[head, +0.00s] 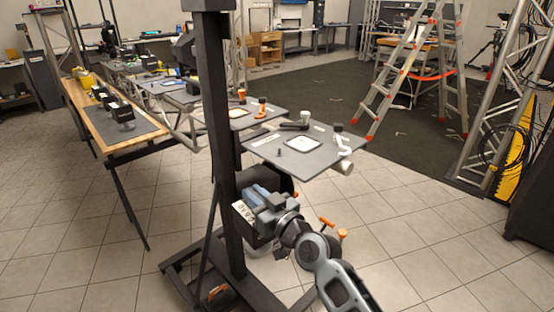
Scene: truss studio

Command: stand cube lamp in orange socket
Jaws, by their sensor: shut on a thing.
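My gripper (262,200) is in the middle of the head view, beside the black upright post and in front of the near grey table. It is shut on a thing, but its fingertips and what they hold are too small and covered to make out. A dark rounded shape (277,176) shows just beyond it; I cannot tell whether it is held. Several black cube-shaped things (121,111) stand in a row on the wooden bench at the left. Small orange things stand on the far tables (241,93) (262,104); I cannot tell whether one is the orange socket.
The black post (222,140) stands close by, left of my gripper, on a wide base frame. The near grey table (266,150) carries a white-rimmed plate and small items. The wooden bench (76,98) is left, a ladder (400,70) back right.

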